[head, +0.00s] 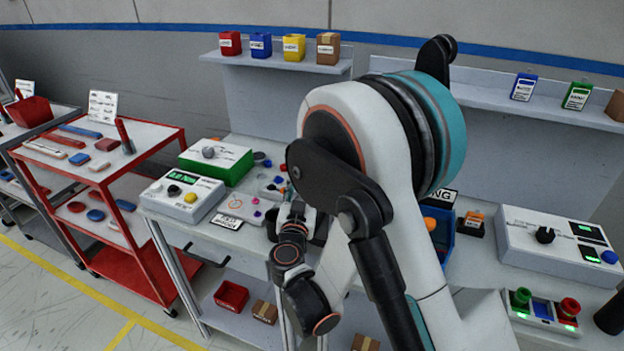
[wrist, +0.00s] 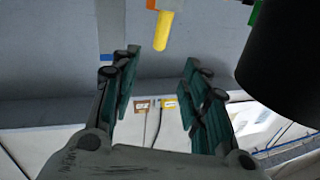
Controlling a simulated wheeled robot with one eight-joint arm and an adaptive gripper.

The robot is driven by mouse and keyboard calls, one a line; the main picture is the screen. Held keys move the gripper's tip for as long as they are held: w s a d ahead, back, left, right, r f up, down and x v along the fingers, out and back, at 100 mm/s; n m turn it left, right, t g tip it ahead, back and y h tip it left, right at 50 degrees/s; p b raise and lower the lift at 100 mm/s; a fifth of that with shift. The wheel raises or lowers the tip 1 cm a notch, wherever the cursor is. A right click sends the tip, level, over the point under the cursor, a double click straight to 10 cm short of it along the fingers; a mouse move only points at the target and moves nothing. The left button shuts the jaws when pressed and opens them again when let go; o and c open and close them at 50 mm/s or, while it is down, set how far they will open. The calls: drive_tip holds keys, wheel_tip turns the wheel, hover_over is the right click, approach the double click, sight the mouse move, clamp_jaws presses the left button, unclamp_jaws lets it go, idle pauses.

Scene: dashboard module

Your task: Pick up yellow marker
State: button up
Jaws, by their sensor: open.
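A yellow cylinder (wrist: 163,30), which looks like the yellow marker, shows at the top of the wrist view, with an orange part at its upper end. My gripper (wrist: 159,66) is open, with its two green-padded fingers spread apart. The yellow cylinder appears beyond the fingertips, roughly in line with the gap, and nothing is between the fingers. In the head view my arm covers the middle of the workbench, and I cannot make out the marker there.
A large black rounded shape (wrist: 285,55) fills the right of the wrist view. In the head view, a white meter box (head: 183,196) and a green-and-white box (head: 216,161) stand left of my arm. A blue bin (head: 438,232) and a white control panel (head: 555,244) stand to its right.

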drive_tip(key=w, duration=0.4)
drive_tip(key=w+b, duration=0.1)
drive_tip(key=w, duration=0.3)
drive_tip(key=w+d+f, duration=0.1)
drive_tip(key=w, duration=0.3)
drive_tip(key=shift+w+b, duration=0.3)
drive_tip(key=shift+w+r, duration=0.1)
drive_tip(key=shift+w, duration=0.25)
drive_tip(key=c, duration=1)
